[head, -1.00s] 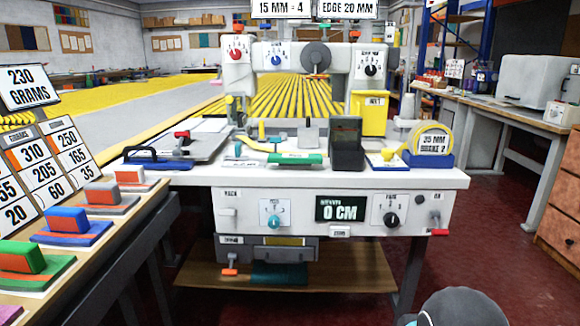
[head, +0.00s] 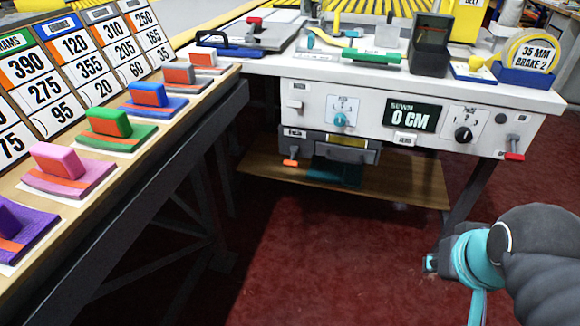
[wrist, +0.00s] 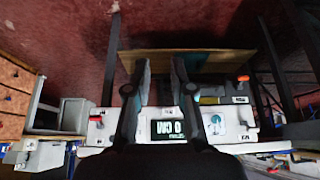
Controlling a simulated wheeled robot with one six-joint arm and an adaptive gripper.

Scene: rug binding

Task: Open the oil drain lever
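A small orange-tipped lever (head: 290,163) hangs at the left end of a grey drawer-like unit (head: 345,150) under the machine table. The label above it is too small to read, so I cannot confirm it is the oil drain lever. In the wrist view, which is upside down, the orange tip (wrist: 243,78) shows at the right. My gripper (wrist: 160,64) is open and empty, its two dark fingers apart. It faces the table front from a distance and touches nothing. In the head view my arm is at the lower right, well away from the lever.
The white control panel (head: 480,105) above carries knobs, a "0 CM" display (head: 412,115) and a red-tipped lever (head: 513,156) at right. A wooden shelf (head: 400,182) lies below. A sample bench (head: 185,120) stands at left. Red floor (head: 330,260) in front is clear.

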